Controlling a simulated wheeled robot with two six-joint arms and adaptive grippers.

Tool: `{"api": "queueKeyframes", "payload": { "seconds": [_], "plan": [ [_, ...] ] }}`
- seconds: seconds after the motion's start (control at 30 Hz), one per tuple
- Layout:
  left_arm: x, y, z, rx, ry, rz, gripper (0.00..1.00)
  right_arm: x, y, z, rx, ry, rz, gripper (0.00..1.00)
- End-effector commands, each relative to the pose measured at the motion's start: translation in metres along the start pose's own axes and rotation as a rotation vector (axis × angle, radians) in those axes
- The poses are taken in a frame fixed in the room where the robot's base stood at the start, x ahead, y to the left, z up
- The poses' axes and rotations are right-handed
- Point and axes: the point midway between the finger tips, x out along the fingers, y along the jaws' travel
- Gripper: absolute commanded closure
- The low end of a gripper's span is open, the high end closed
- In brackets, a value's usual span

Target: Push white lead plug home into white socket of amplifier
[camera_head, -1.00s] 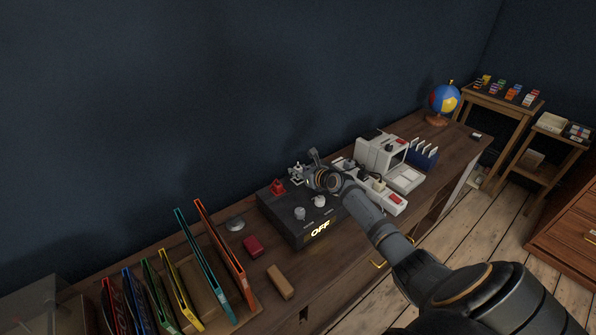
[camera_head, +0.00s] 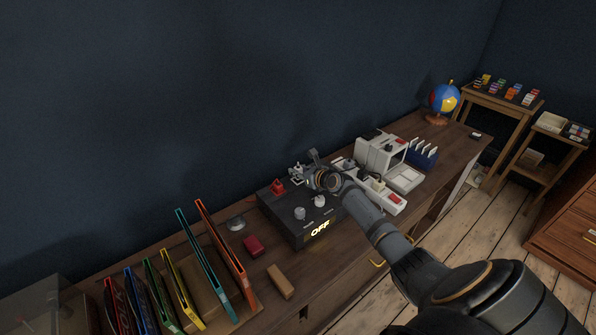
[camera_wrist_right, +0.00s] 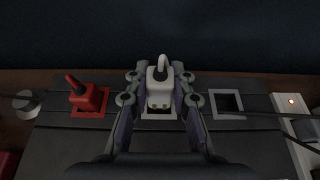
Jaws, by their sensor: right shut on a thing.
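The black amplifier (camera_head: 284,208) stands on the long wooden cabinet, with a lit "OFF" on its front. My right gripper (camera_wrist_right: 160,95) is shut on the white lead plug (camera_wrist_right: 160,75), with a finger on each side of it. The plug is upright at the white socket (camera_wrist_right: 158,116), whose pale rim shows around its lower end. I cannot tell how deep the plug sits. In the head view my right gripper (camera_head: 300,174) is small over the amplifier's back edge. My left gripper is not in view.
A red plug (camera_wrist_right: 88,97) stands in a red socket left of the white one. An empty grey-rimmed socket (camera_wrist_right: 227,103) is to the right. Pale devices (camera_head: 383,155) crowd the amplifier's right side. A red block (camera_head: 253,245) and coloured sleeves (camera_head: 225,250) are left.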

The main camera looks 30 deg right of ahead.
Motion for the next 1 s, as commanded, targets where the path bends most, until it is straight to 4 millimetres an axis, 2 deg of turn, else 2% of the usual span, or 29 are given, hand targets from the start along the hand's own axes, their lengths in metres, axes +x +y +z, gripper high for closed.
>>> {"api": "queueKeyframes", "payload": {
  "seconds": [0.17, 1.0],
  "plan": [
    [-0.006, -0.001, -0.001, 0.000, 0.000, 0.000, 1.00, -0.001, 0.000, 0.002, 0.001, 0.000, -0.001, 1.00],
    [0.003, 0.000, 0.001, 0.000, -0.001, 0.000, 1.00, 0.005, 0.000, -0.011, 0.001, 0.000, 0.000, 1.00]
  ]
}}
